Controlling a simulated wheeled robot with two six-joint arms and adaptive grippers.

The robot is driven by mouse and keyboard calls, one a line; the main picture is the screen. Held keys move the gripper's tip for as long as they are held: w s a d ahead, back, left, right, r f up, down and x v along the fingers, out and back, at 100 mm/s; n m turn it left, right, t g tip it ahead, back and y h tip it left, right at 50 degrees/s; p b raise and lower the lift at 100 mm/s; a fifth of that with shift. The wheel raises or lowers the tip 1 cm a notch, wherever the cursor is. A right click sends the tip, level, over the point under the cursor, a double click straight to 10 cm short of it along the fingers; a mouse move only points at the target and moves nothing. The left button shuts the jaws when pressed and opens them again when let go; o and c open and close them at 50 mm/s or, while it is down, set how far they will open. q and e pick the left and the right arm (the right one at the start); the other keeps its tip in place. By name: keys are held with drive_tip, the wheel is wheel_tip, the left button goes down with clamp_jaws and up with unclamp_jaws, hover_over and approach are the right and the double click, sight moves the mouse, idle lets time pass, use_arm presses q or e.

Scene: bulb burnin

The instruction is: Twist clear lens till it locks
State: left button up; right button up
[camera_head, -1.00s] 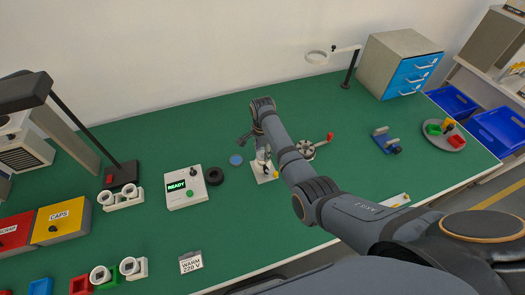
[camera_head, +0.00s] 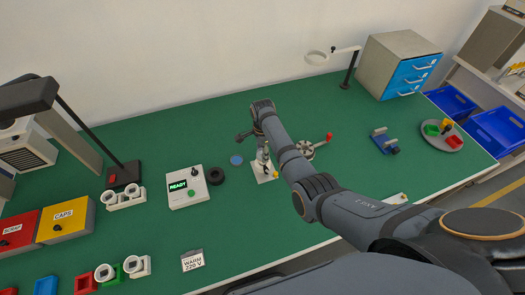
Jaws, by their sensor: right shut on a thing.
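My right gripper (camera_head: 262,152) points down over a small white base plate (camera_head: 266,177) on the green table. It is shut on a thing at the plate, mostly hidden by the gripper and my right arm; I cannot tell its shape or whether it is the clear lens. A small yellow part (camera_head: 275,174) shows at the plate's right side. A flat blue disc (camera_head: 236,160) lies on the table left of the gripper. My left gripper is not in view.
Left of the plate are a black ring (camera_head: 215,176) and a white box (camera_head: 187,189) whose display reads READY. A round fixture with a red-knobbed lever (camera_head: 328,137) stands right of my arm. Bare green table (camera_head: 230,235) lies in front.

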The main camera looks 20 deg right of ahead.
drive_tip(key=shift+m+p, duration=0.55)
drive_tip(key=shift+m, duration=0.45)
drive_tip(key=o, duration=1.2)
drive_tip(key=shift+f, duration=0.1)
drive_tip(key=shift+r, duration=0.35)
wheel_tip(320, 180, up, 11)
drive_tip(key=shift+r, duration=0.2)
